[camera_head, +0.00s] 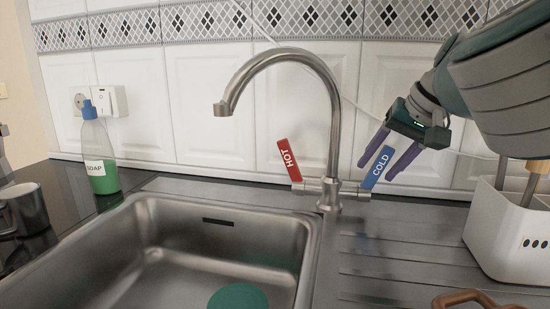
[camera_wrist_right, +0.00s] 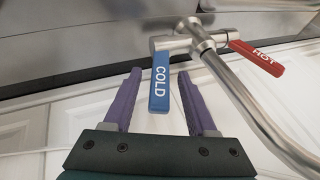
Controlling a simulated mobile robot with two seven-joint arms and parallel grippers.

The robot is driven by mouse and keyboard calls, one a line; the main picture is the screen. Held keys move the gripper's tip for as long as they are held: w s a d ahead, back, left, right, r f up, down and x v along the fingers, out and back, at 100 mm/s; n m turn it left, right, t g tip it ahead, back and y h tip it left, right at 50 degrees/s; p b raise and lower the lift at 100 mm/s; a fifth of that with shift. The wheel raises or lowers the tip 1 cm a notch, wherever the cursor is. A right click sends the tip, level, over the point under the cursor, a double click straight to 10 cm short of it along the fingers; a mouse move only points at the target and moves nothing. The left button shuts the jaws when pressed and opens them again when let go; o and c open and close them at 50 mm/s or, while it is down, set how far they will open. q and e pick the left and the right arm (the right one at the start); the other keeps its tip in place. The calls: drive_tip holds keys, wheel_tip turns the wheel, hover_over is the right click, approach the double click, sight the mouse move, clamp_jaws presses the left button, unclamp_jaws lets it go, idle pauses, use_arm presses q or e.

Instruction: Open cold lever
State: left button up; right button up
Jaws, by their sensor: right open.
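The blue cold lever (camera_head: 376,167) stands tilted up to the right on the right side of the tap (camera_head: 331,188). The red hot lever (camera_head: 288,160) is on the tap's left side, tilted up to the left. My right gripper (camera_head: 374,172) is open at the cold lever, coming from the upper right. In the right wrist view the cold lever (camera_wrist_right: 160,82) lies between the two purple fingers (camera_wrist_right: 157,75), with a gap to the left finger and a smaller one to the right finger. The hot lever (camera_wrist_right: 257,58) is farther right there. My left gripper is not in view.
The steel sink (camera_head: 309,240) is below the spout, with a green round item (camera_head: 238,297) in it. A soap bottle (camera_head: 98,155) and a dark mug (camera_head: 24,210) stand at left. A white utensil holder (camera_head: 505,235) stands at right. The ribbed drainboard (camera_head: 390,240) is mostly clear.

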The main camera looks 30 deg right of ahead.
clamp_jaws()
idle(0.3)
idle(1.1)
